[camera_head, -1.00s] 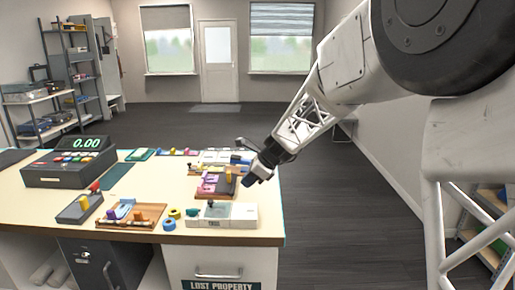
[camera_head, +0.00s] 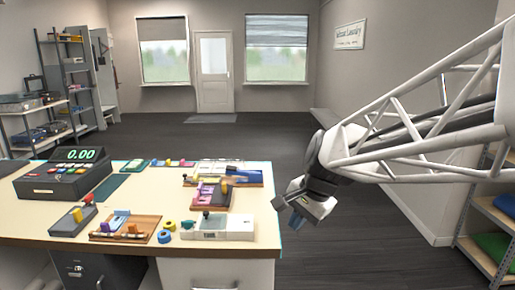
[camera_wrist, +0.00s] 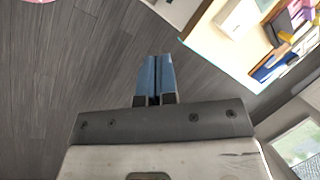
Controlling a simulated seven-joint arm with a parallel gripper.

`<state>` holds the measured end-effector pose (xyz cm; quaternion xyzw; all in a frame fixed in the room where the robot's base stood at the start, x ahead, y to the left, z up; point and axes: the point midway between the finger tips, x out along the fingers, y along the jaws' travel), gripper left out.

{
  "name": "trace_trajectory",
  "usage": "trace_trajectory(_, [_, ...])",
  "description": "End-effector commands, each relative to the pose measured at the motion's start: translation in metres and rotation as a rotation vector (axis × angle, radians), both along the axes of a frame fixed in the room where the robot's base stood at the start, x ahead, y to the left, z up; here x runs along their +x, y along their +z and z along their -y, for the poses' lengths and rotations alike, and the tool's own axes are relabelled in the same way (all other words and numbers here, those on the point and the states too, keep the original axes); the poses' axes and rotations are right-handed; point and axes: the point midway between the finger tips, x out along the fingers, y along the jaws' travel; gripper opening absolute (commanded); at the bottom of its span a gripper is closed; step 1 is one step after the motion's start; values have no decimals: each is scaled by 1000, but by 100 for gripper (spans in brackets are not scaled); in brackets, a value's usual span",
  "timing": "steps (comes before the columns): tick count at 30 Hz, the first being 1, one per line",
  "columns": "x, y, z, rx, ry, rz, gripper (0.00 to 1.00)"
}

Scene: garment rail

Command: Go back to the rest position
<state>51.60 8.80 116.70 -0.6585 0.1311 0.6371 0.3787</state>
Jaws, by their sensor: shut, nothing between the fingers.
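My gripper (camera_head: 297,219) hangs to the right of the counter's right edge in the head view, over the dark floor. In the wrist view its two blue fingers (camera_wrist: 155,78) are together with nothing between them. The arm reaches in from the right side of the head view, and the gripper points down and to the left. Nothing touches the gripper.
The counter (camera_head: 262,236) fills the lower left, with a cash register (camera_head: 62,180), a wooden tray (camera_head: 148,229), a white device (camera_head: 232,228) and small coloured pieces on it. Shelves with folded cloth (camera_head: 492,238) stand at the right. The dark floor (camera_head: 370,255) is clear.

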Motion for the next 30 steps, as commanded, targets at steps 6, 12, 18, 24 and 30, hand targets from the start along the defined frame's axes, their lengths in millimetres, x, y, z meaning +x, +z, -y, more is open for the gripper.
trace_trajectory(6, [-57, 0, 28, -116, 174, 72, 0])
trace_trajectory(12, [-107, -6, 51, -225, 338, 123, 0])
trace_trajectory(18, [-154, -15, 72, -335, 502, 159, 0])
trace_trajectory(24, [-188, -24, 87, -416, 622, 176, 0])
trace_trajectory(30, [-200, -29, 92, -450, 674, 181, 0])
